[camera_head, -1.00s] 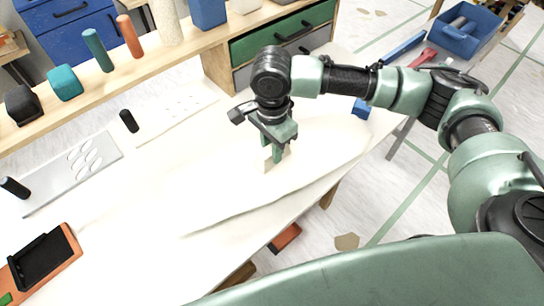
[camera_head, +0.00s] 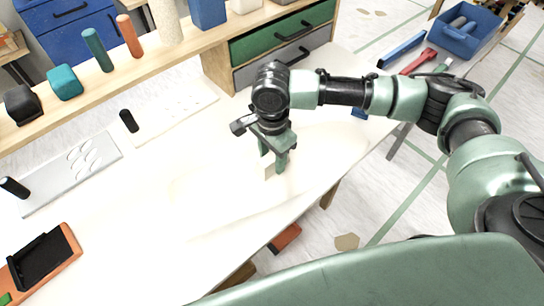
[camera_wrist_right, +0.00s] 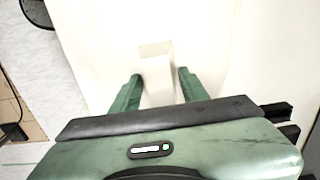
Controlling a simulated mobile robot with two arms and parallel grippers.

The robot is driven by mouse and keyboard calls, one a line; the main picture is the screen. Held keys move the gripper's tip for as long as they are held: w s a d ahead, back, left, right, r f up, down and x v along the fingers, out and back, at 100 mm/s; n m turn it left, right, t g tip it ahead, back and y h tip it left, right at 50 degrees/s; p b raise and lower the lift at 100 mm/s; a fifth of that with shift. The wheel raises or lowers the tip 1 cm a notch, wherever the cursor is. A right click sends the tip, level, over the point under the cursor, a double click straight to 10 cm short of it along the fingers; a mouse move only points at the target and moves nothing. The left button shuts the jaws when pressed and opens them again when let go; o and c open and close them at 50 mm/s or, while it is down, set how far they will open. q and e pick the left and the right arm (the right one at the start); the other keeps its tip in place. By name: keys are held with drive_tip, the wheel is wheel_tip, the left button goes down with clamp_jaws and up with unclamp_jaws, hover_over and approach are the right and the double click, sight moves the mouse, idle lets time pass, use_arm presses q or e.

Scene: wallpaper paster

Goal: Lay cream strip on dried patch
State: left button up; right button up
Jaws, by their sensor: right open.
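My right gripper (camera_head: 274,165) is low over the white worktable, pointing down. In the right wrist view its two green fingers (camera_wrist_right: 159,75) stand apart, with a small pale block (camera_wrist_right: 157,52) between and beyond them; a gap shows on either side. The block also shows beside the fingers in the head view (camera_head: 268,168). A pale cream sheet, seemingly the cream strip (camera_head: 235,205), lies on the table around and in front of the gripper, its edges faint. I cannot make out the dried patch against the bright surface. My left gripper is not in view.
The worktable (camera_head: 130,235) is largely clear at the front left. A grey plate with pale ovals (camera_head: 72,172) and an orange-black tray (camera_head: 45,258) lie at left. A wooden shelf (camera_head: 110,72) with several coloured tools runs behind. A blue bin (camera_head: 470,38) stands at far right.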

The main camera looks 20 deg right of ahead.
sight(272, 157)
wheel_tip(272, 157, up, 12)
drive_tip(key=shift+p, duration=0.45)
drive_tip(key=shift+s, duration=0.1)
idle(0.3)
